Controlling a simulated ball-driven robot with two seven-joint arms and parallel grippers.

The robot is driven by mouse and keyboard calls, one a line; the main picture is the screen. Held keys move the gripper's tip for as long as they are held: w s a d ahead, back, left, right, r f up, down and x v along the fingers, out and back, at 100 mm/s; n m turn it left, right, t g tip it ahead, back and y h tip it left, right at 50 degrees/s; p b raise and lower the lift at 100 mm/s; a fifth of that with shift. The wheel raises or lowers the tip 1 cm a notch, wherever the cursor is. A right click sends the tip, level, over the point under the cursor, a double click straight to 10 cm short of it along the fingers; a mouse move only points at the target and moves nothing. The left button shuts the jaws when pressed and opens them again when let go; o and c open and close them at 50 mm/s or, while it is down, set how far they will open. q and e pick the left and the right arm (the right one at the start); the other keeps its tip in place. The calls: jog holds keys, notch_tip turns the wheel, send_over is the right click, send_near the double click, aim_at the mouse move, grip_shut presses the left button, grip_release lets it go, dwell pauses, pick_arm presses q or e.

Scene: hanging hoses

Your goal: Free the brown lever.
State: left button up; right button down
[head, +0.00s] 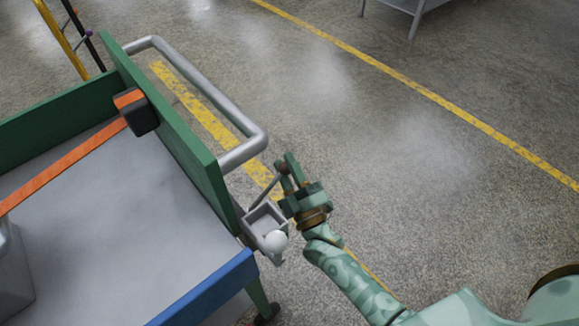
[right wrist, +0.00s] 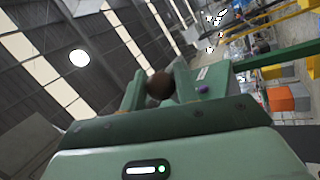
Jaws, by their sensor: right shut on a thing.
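My right gripper (head: 286,170) is at the right end of the cart, beside the push handle. Its fingers are shut on the brown lever's round knob (right wrist: 160,86), which shows between the two green fingers in the right wrist view. In the head view a thin grey rod (head: 266,192) slants from the fingers down toward a small grey open box (head: 263,219) on the cart's end. The knob itself is mostly hidden by the fingers there. My left gripper is not in view.
A white ball (head: 276,241) sits at the box's near side, close to my right wrist. The cart has green boards (head: 170,125), a grey tubular handle (head: 215,98) and an orange strap (head: 70,160) with a dark buckle (head: 141,115). Floor to the right is clear.

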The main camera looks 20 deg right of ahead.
jog(key=shift+a+r, duration=0.15)
jog(key=shift+r, duration=0.1)
jog(key=c, duration=1.1)
grip_release()
jog(key=shift+s+f, duration=0.1)
jog(key=shift+f, duration=0.05)
jog(key=shift+s+f, duration=0.15)
jog(key=shift+s, duration=0.15)
jog(key=v, duration=1.5)
jog(key=shift+s+f, duration=0.15)
jog(key=shift+f, duration=0.05)
